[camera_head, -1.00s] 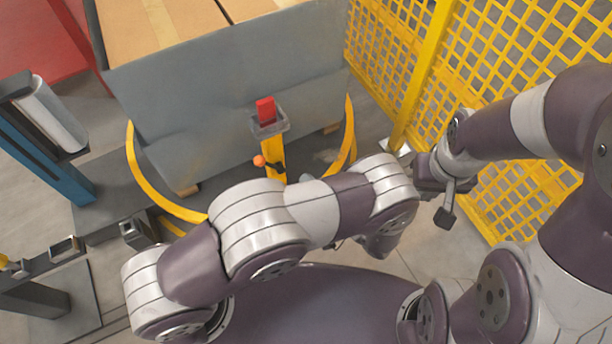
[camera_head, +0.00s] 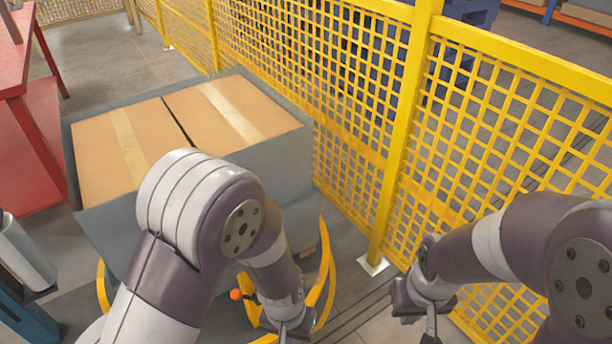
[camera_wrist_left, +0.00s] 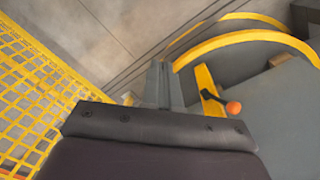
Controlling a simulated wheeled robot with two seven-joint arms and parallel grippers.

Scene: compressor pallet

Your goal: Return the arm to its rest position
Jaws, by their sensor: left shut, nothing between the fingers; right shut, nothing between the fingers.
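My left arm comes in from the lower left of the head view, with its elbow raised in front of the boxes and its forearm pointing down. In the left wrist view my left gripper (camera_wrist_left: 160,84) is shut and empty, its narrow grey fingers above the floor beside the yellow post (camera_wrist_left: 207,88). The orange knob (camera_wrist_left: 233,108) on that post lies right of the fingers, apart from them. My right gripper (camera_head: 431,338) is shut and empty at the bottom edge of the head view, partly cut off, near the yellow fence.
A yellow mesh fence (camera_head: 350,90) runs behind and to the right. Yellow curved rails (camera_head: 327,275) lie near my left wrist. A red table (camera_head: 30,150) stands at the left. Open floor shows between pallet and fence.

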